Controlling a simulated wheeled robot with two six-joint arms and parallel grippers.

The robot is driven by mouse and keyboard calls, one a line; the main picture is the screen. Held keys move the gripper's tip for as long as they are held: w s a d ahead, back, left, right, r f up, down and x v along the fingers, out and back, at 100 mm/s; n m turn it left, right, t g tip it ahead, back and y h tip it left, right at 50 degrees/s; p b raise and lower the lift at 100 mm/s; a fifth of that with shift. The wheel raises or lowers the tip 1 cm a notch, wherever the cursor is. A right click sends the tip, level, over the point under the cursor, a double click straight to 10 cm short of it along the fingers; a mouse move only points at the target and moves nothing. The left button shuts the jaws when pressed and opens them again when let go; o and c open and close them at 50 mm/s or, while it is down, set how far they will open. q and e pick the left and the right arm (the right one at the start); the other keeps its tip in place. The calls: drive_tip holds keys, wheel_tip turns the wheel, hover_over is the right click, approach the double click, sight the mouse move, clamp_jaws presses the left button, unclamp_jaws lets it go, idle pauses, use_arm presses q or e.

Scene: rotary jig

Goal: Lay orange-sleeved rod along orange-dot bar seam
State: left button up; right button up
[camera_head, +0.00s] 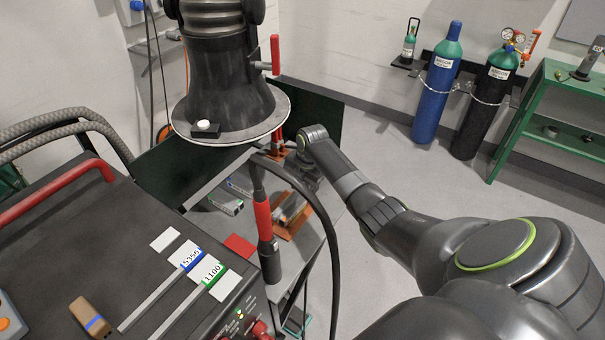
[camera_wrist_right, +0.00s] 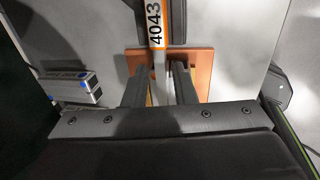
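The orange-sleeved rod (camera_wrist_right: 158,48), marked 4043, shows at the top centre of the right wrist view. Its grey length runs down between the fingers of my right gripper (camera_wrist_right: 160,72). A gap seems to show between the rod and each fingertip, so the gripper looks slightly open around it. An orange-brown plate (camera_wrist_right: 201,62) lies beneath; it also shows in the head view (camera_head: 283,233). A grey bar with blue dots (camera_wrist_right: 75,87) lies to the left. I cannot make out an orange dot or the seam. My left gripper is out of view.
A black hood (camera_head: 228,75) with a pale rim hangs over the grey table. A red-handled torch (camera_head: 263,220) and its cable stand in front of the plate. The dark machine top at left carries blue 5356 and green 1100 labelled rods (camera_head: 193,259) and a brown block (camera_head: 92,318).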

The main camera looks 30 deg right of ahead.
drive_tip(key=s+d+r+b, duration=0.1)
drive_tip(key=s+r+b, duration=0.2)
drive_tip(key=r, duration=1.4)
drive_tip(key=s+a+f+m+h, duration=0.1)
drive_tip(key=s+a+f+m, duration=0.3)
drive_tip(key=s+f, duration=0.5)
drive_tip(key=s+a+f+m, duration=0.2)
drive_tip(key=s+f+m, duration=0.4)
drive_tip(key=s+f, duration=0.25)
drive_tip(key=s+a+m+t+h, duration=0.2)
drive_tip(key=s+a+m, duration=0.1)
drive_tip(key=s+m, duration=1.3)
wheel_tip(320, 180, down, 26)
drive_tip(key=s+d+n+g+b, duration=0.2)
drive_tip(key=n, duration=0.1)
drive_tip(key=s+a+f+y, duration=0.1)
drive_tip(key=s+f, duration=1.4)
drive_tip(key=f, duration=0.2)
drive_tip(key=shift+s+a+f+g+b, duration=0.15)
drive_tip(key=shift+a+f+g+b, duration=0.1)
drive_tip(key=shift+g+b, duration=0.2)
